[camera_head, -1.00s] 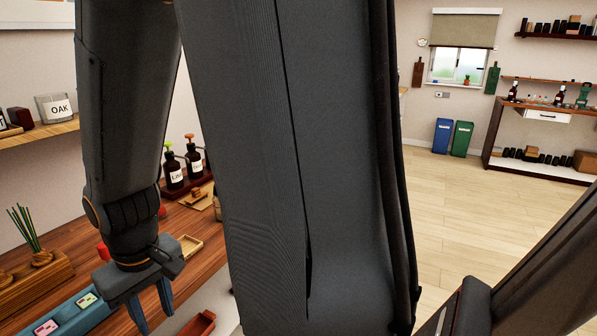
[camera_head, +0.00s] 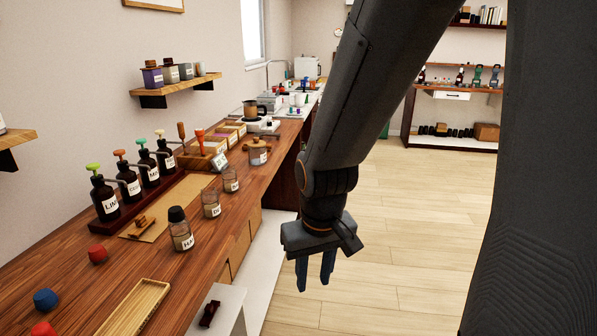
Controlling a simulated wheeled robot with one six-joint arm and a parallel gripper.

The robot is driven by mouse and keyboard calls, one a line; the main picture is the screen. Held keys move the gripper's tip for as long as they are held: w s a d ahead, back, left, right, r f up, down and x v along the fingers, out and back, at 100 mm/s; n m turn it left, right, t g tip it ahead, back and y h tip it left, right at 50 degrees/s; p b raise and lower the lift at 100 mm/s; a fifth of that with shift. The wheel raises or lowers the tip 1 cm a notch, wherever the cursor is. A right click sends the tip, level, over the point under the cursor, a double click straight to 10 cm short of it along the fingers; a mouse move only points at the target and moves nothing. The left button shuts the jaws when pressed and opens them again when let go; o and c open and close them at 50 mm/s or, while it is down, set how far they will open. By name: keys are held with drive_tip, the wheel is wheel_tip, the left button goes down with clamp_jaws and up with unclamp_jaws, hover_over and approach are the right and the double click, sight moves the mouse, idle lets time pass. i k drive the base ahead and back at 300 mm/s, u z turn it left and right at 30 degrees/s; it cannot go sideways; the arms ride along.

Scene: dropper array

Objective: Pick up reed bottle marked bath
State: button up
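I make out no bottle with reeds and no label reading bath in the current view. My gripper (camera_head: 315,275) hangs fingers down, right of the wooden counter (camera_head: 60,270) and over the floor. Its two blue-grey fingers are apart with nothing between them. Three small labelled glass jars stand along the counter: a dark-capped one (camera_head: 181,233), a middle one (camera_head: 211,205) and a far one (camera_head: 231,181). Their labels are too small to read surely.
Several dark pump bottles (camera_head: 106,200) stand in a row by the wall. A shallow wooden tray (camera_head: 135,308), a red knob-like piece (camera_head: 98,254) and a blue one (camera_head: 45,299) lie nearer. A wall shelf (camera_head: 185,86) holds small jars. The floor at right is open.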

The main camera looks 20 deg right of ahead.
sight(229, 174)
drive_tip(key=z, duration=0.95)
drive_tip(key=i, duration=2.65)
drive_tip(key=u, duration=1.9)
